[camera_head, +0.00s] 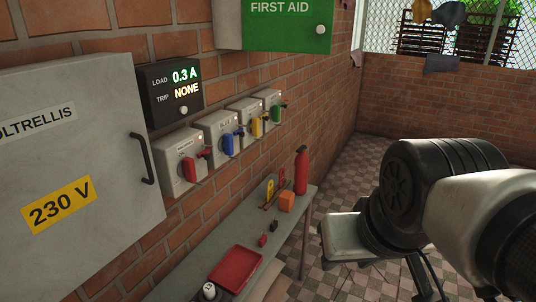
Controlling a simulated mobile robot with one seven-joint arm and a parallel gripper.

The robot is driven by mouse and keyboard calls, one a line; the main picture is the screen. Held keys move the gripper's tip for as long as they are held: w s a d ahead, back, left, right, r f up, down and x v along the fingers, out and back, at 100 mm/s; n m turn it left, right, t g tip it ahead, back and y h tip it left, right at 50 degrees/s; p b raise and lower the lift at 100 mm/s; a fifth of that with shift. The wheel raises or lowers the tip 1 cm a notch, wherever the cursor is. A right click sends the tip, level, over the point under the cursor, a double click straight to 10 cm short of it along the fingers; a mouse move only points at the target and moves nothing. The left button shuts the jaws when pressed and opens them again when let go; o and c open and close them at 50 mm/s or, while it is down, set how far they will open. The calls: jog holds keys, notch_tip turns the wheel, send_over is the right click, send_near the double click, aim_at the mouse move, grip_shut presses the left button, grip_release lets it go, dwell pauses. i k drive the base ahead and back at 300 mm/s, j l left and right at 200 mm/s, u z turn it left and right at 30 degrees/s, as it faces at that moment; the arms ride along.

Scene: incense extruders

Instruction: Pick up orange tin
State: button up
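My arm fills the right side of the view, well apart from the tin. I cannot make out my gripper's fingers. Nothing touches the tin from my side.
A red tray (235,268) lies on the near bench, with small red and dark pieces (263,240) between it and the tin. A red cylinder (301,171) stands behind the tin. Switch boxes (222,135) with coloured handles project from the wall above. Checkered floor (352,180) lies beyond.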

aim_at(286, 199)
jog(key=u, duration=0.5)
jog(key=i+l+u, duration=0.1)
jog(key=u, duration=0.35)
jog(key=i+l+u, duration=0.1)
jog(key=l+u, duration=0.45)
jog(key=u, duration=0.3)
jog(key=l+u, duration=0.25)
jog(key=l, duration=0.35)
jog(key=l+u, duration=0.25)
jog(key=l, duration=0.3)
jog(key=k+l, duration=0.1)
jog(key=l, duration=0.75)
jog(key=l+u, duration=0.1)
jog(key=l, duration=0.7)
jog(key=k, duration=0.05)
